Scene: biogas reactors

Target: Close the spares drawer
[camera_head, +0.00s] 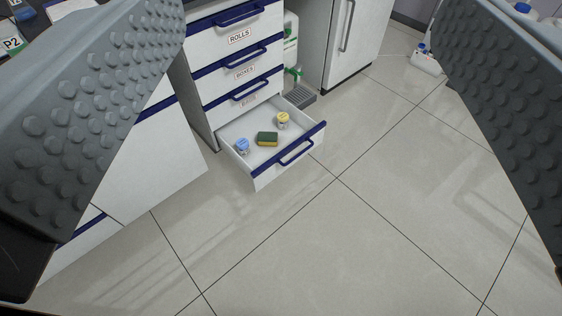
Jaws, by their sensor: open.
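The pulled-out drawer (260,170) is the lowest of a white drawer unit and stands well open over the floor. No label on its front can be read from here, so I cannot confirm that it is the spares drawer. It has a blue top edge and a blue bar handle (297,152). Inside lie a blue-lidded jar (242,147), a green and yellow sponge (267,139) and a yellow-lidded jar (283,120). My gripper (300,240) is open, its two grey studded fingers at the left and right picture edges. It is empty and apart from the drawer.
Closed drawers labelled ROLLS (239,36) and BOXES (245,72), and another with an unclear label, are above. A white cabinet (145,160) is at left. A white door with a grey handle (347,25) is behind. The tiled floor (380,220) in front is clear.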

